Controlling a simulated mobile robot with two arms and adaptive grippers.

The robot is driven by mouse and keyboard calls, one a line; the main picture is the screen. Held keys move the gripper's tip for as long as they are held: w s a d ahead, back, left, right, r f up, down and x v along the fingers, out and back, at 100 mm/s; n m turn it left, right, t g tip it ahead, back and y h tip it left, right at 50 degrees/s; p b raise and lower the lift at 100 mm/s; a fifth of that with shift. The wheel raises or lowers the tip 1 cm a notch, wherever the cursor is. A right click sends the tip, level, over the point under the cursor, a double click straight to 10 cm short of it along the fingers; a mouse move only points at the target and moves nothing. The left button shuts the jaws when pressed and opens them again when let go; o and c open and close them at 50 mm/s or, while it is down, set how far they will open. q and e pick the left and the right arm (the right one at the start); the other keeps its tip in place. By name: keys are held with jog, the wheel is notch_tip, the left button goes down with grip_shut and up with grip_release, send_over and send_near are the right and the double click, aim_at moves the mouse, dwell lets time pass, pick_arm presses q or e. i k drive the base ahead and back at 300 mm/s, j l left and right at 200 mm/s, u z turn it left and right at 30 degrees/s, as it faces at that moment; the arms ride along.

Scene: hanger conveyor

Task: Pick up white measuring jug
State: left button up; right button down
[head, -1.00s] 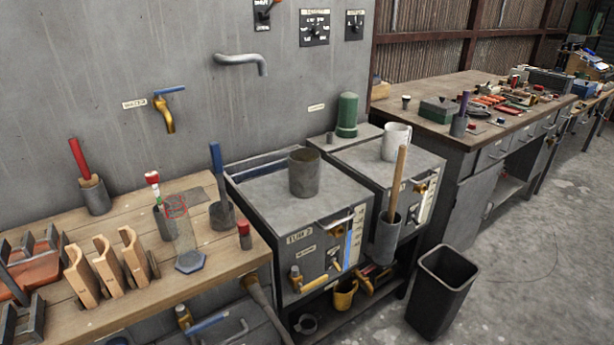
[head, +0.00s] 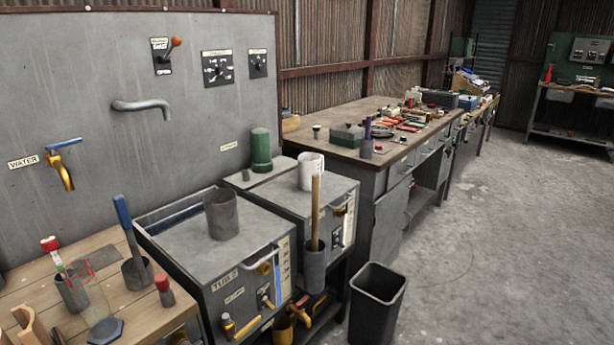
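Neither of my grippers shows in the head view.
A grey cylinder (head: 221,213) stands on the nearer tank, left of the jug. A green cylinder (head: 261,150) stands behind. The wooden handle (head: 315,212) rises from a holder (head: 314,266) at the tank front. A black bin (head: 376,304) is on the floor; open floor (head: 480,240) lies right.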

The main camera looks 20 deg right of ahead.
aim_at(309, 163)
jog(key=i+l, duration=0.2)
jog(key=l, duration=0.15)
jog(key=i+l+u, duration=0.1)
jog(key=i+l, duration=0.15)
jog(key=i+l+u, duration=0.1)
jog(key=l, duration=0.35)
jog(key=i+l, duration=0.25)
jog(key=l, duration=0.15)
